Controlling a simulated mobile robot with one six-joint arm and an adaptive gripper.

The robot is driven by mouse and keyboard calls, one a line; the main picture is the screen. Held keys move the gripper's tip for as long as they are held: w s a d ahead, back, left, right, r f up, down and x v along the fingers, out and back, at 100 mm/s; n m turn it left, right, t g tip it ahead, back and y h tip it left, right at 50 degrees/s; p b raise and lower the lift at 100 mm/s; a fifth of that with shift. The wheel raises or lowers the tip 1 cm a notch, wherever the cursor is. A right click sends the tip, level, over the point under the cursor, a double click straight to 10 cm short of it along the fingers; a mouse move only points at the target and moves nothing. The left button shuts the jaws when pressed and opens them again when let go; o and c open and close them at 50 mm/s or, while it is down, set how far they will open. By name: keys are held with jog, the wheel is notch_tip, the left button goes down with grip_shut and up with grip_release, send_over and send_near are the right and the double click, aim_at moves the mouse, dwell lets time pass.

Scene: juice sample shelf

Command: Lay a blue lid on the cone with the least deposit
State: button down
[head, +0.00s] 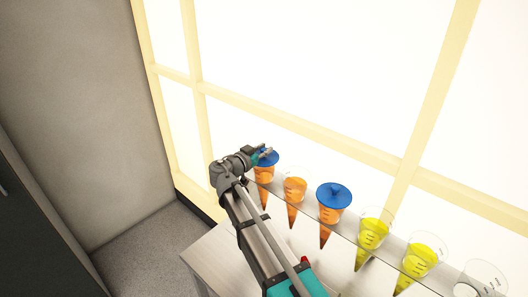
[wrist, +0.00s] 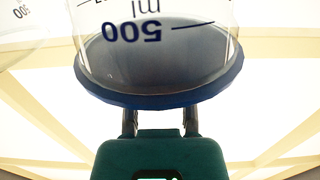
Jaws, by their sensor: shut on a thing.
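My gripper (head: 265,152) is at the leftmost cone on the shelf, shut on a blue lid (head: 267,160). This lid is at the mouth of the leftmost orange cone (head: 263,175); whether it rests fully on the rim cannot be told. In the wrist view the upside-down lid (wrist: 160,99) spans a clear cone rim with a 500 ml mark, and my fingers (wrist: 160,122) meet its edge. A second blue lid (head: 334,194) covers the third cone (head: 331,214). The second orange cone (head: 294,190) between them is open. Dark deposit shows in the orange cones' tips.
Two yellow cones (head: 372,233) (head: 418,261) and a pale cone (head: 481,280) stand open to the right in the clear shelf (head: 343,232). A bright window (head: 330,70) is behind. A pale cabinet top (head: 215,255) is below my arm.

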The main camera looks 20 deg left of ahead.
jog(key=shift+f, duration=0.1)
jog(key=shift+c, duration=2.3)
grip_release()
jog(key=v, duration=1.2)
jog(key=shift+p, duration=0.3)
